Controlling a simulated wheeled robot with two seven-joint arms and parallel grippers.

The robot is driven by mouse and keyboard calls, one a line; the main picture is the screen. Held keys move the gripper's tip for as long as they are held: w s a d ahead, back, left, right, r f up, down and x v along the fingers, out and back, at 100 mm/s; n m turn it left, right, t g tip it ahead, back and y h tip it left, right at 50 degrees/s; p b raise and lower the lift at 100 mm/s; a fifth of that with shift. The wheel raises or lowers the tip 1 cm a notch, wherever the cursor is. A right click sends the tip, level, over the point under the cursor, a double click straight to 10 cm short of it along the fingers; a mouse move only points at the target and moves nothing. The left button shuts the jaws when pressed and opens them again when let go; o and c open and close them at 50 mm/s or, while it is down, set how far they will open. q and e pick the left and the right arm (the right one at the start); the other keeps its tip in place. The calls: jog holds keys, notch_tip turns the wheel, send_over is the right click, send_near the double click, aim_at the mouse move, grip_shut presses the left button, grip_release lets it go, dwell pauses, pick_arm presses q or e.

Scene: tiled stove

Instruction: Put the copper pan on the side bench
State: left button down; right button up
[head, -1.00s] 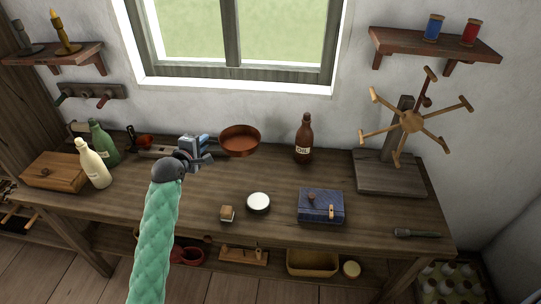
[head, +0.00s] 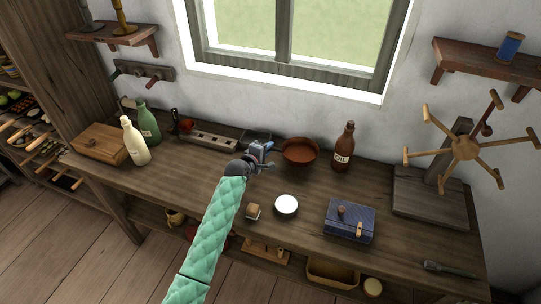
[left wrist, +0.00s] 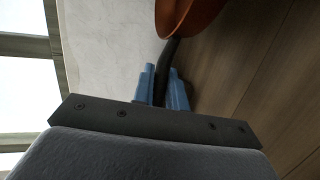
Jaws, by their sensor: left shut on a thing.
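The copper pan (head: 300,152) is at the back of the wooden bench (head: 180,190), below the window and just left of the oil bottle (head: 343,148). My left gripper (head: 266,148) is at the pan's left, shut on its dark handle. In the left wrist view the handle runs between the blue fingers (left wrist: 162,88), and part of the pan (left wrist: 185,14) shows at the top. I cannot tell whether the pan touches the bench top. No other bench shows clearly. My right gripper is not in view.
A wooden spoked winder (head: 464,148) stands at the right. Bottles and a wooden box (head: 100,143) stand at the left. The front left of the bench top is clear.

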pick_arm(q)
notch_tip(320, 180, down, 3)
jog(key=shift+s+a+r+p, duration=0.1)
jog(key=shift+a+p, duration=0.05)
jog(key=shift+p, duration=0.35)
jog(key=shift+f, duration=0.65)
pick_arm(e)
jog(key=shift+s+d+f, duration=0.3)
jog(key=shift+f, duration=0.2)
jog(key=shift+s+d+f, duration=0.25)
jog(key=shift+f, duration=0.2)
pick_arm(q)
jog(key=c, duration=1.4)
grip_release()
jog(key=shift+f, duration=0.1)
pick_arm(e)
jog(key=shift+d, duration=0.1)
